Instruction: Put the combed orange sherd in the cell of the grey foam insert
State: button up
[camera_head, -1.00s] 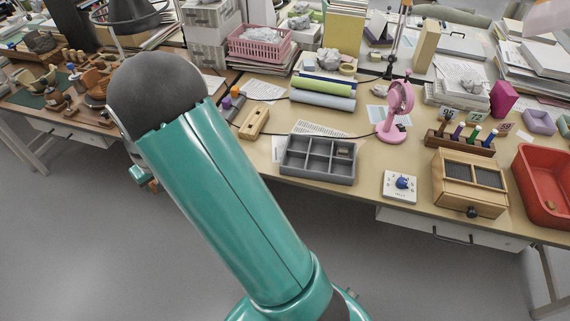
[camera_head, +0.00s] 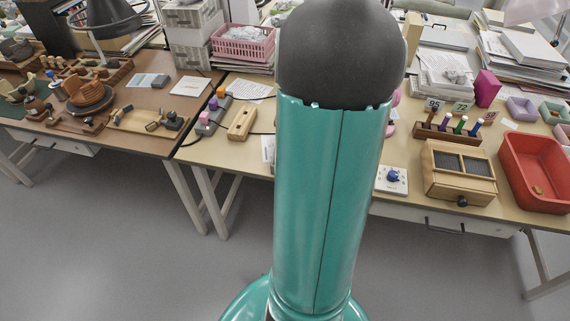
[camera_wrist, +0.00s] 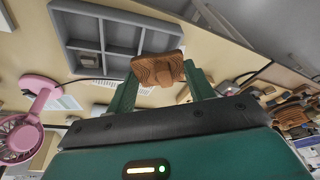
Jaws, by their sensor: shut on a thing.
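The combed orange sherd (camera_wrist: 158,69) shows in the wrist view, brownish orange with ridged lines across its face. My gripper (camera_wrist: 160,78) is shut on it, with a green finger on each side. The grey foam insert (camera_wrist: 120,17), divided into several cells, lies on the table beyond the sherd in the wrist view. The sherd overlaps the insert's near right part in the picture; the gap between them cannot be judged. In the head view my arm hides the insert, the sherd and my gripper.
A pink fan (camera_wrist: 20,138) stands left in the wrist view. In the head view, a wooden box (camera_head: 458,174), a white dial plate (camera_head: 392,180) and a red bin (camera_head: 535,170) stand right. A wooden block (camera_head: 242,122) lies left of my arm. Clear floor lies in front.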

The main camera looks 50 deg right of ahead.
jog(key=s+d+r+m, duration=0.1)
jog(key=s+d+r, duration=0.15)
jog(key=s, duration=0.65)
jog(key=w+f, duration=0.1)
jog(key=w, duration=0.2)
jog(key=w+f, duration=0.4)
jog(key=w, duration=0.1)
jog(key=shift+w+d, duration=0.15)
jog(key=shift+w, duration=0.15)
jog(key=w+f, duration=0.2)
jog(key=f, duration=0.1)
jog(key=w+f, duration=0.3)
jog(key=shift+d+f, duration=0.1)
jog(key=shift+f, duration=1.4)
jog(key=shift+f, duration=0.25)
jog(key=shift+f, duration=0.2)
